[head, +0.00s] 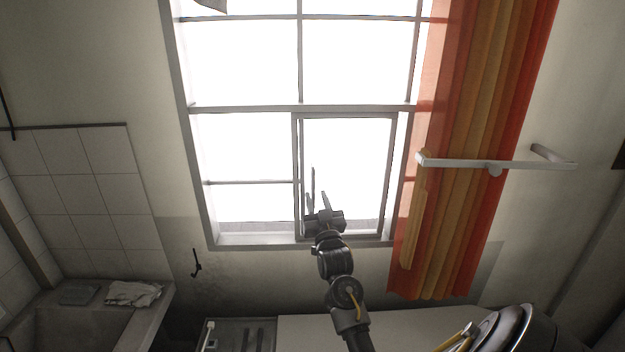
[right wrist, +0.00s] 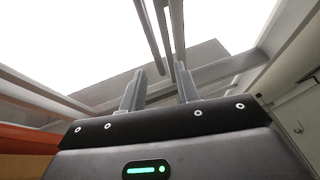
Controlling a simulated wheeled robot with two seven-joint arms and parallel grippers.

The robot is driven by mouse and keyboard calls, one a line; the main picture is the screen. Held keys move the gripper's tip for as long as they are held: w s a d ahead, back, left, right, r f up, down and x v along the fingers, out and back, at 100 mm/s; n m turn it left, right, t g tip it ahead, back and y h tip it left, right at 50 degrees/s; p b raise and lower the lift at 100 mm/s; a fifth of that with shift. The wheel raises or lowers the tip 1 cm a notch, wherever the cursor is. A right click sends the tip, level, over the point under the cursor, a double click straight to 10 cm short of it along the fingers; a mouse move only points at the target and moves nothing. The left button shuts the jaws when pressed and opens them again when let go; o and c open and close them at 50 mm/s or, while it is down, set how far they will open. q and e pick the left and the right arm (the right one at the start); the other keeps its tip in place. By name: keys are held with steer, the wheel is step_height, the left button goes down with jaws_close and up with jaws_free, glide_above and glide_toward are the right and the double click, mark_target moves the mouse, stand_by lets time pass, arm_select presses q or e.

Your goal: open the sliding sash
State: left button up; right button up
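The sliding sash (head: 350,117) is the narrow grey-framed pane at the lower right of the bright window in the head view. Its left upright stands close to the window's middle bar. My right gripper (head: 318,182) is raised in front of the sash's lower left part, with its two fingers apart. In the right wrist view the gripper (right wrist: 160,68) is open, with no object between its fingers. Thin frame bars (right wrist: 158,35) run just beyond and between the fingertips; I cannot tell whether they touch. My left gripper is not in view.
An orange curtain (head: 462,150) hangs right of the window, with a white bar (head: 480,163) across it. A concrete washtub (head: 140,318) with a cloth (head: 133,293) stands lower left.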

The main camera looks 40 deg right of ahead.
mark_target(313, 183)
steer(key=p+x, duration=0.1)
steer(key=x, duration=0.4)
steer(key=shift+d+p, duration=0.1)
steer(key=shift+p, duration=0.2)
steer(key=shift+w+d+r, duration=0.2)
steer(key=shift+w+d, duration=0.15)
steer(key=shift+w, duration=0.15)
steer(key=c, duration=0.7)
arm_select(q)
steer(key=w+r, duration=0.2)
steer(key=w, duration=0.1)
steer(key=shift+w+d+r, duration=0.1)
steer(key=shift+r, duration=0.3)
